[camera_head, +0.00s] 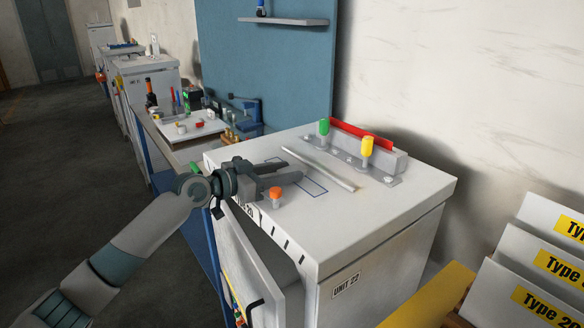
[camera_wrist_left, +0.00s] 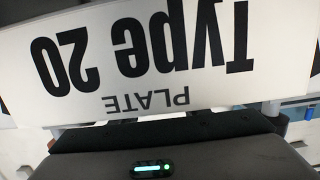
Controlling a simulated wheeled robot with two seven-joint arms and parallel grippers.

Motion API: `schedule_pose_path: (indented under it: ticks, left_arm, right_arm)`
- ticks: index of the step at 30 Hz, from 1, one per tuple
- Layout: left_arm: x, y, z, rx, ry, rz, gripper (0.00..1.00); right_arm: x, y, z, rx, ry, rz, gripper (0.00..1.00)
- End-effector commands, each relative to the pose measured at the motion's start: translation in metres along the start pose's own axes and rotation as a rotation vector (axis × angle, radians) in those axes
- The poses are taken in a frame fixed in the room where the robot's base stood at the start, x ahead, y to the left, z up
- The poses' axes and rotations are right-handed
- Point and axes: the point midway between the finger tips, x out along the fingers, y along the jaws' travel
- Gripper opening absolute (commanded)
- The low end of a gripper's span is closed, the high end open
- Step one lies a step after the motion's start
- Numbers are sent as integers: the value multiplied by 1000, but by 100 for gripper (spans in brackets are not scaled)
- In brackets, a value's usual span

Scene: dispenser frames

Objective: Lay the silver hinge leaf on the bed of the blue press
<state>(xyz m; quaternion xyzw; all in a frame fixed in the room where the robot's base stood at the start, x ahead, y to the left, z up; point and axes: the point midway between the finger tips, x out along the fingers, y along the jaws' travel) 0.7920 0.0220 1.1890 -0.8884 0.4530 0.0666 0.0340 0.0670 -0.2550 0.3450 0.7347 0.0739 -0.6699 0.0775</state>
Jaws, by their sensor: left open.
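My left gripper (camera_head: 288,171) is open over the front left part of the white top of Unit 22 (camera_head: 400,203), its fingers pointing right. I cannot make out a silver hinge leaf; the fingers may hide part of the top. In the left wrist view a white label reading "Type 20 PLATE" (camera_wrist_left: 150,50), upside down, fills the upper part close to the camera. A blue device on the bench behind (camera_head: 247,117) may be the blue press; its bed is too small to tell. My right gripper is not in view.
On the top are an orange knob (camera_head: 276,193), a blue outline (camera_head: 315,188), a long pale strip (camera_head: 318,167) and a grey fixture (camera_head: 398,163) with green and yellow knobs. The cabinet door (camera_head: 245,262) stands open. Type-labelled panels (camera_head: 545,265) are at right.

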Motion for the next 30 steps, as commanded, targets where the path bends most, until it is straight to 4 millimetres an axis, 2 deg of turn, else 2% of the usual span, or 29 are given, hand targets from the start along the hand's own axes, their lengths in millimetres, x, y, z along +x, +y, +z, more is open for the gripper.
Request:
schedule_pose_path:
  ticks: [3, 16, 17, 21, 23, 30]
  left_arm:
    - [5, 0, 0, 0, -1, -1, 41]
    - [5, 0, 1, 0, 0, -1, 41]
    - [5, 0, 1, 0, 0, -1, 38]
    - [5, -1, 1, 0, -1, -1, 6]
    - [5, -1, 0, 0, 0, -1, 3]
    - [5, -1, -1, 1, 1, -1, 3]
  right_arm:
    - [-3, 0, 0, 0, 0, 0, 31]
    - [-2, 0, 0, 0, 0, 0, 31]
    - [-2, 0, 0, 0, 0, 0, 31]
    - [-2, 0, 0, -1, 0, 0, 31]
    - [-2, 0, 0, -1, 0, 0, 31]
    - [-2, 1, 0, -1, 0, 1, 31]
